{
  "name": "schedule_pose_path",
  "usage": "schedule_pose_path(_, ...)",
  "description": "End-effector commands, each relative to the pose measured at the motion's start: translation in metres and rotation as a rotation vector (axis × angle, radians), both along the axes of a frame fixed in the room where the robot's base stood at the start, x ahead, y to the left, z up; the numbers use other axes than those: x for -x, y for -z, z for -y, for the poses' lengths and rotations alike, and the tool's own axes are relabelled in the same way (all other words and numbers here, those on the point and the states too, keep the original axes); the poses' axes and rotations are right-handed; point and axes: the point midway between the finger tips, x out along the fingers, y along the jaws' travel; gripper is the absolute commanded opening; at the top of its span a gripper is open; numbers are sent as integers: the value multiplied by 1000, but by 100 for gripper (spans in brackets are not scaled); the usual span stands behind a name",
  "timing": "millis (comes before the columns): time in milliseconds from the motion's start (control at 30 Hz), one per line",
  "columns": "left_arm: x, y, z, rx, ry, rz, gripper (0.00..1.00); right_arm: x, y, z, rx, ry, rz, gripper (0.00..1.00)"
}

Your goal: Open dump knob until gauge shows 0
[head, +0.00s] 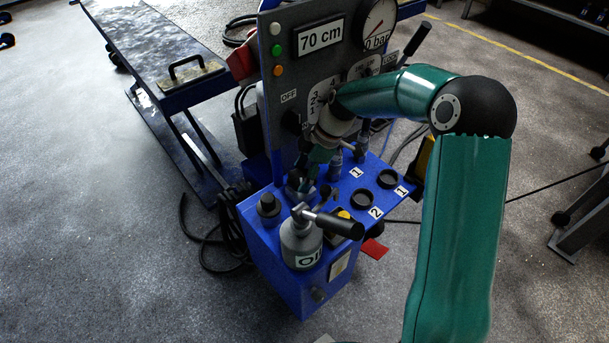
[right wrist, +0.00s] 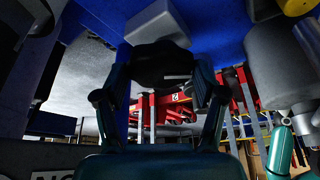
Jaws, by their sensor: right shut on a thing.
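The blue trolley (head: 285,275) carries an upright grey panel (head: 290,75). The round white gauge (head: 378,22) sits at the panel's top right. My right gripper (head: 308,180) reaches down to the trolley top in front of the panel. In the right wrist view, the right gripper's fingers (right wrist: 158,105) stand on either side of a black knob (right wrist: 160,62) with a white mark. They are shut on it. In the head view the knob is mostly hidden. My left gripper is out of view.
A grey oil container (head: 299,246) with a black handle stands in front of the gripper. A black round cap (head: 268,204) is left of it. Numbered black rings (head: 362,199) are right. A "70 cm" display (head: 320,37) is on the panel. A lift table (head: 135,35) stands behind left.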

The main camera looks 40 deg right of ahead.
Motion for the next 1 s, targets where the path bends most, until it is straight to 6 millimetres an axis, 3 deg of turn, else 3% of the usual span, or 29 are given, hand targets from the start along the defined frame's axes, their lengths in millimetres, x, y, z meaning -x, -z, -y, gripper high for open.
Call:
schedule_pose_path(400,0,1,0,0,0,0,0,-3,-1,3,6,-199,7,36)
schedule_pose_path(900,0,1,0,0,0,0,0,-3,-1,3,8,-222,7,36)
schedule_pose_path(933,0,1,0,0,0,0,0,-3,-1,3,8,-222,7,72)
schedule_pose_path(1000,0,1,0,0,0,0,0,-3,-1,3,8,-221,7,84)
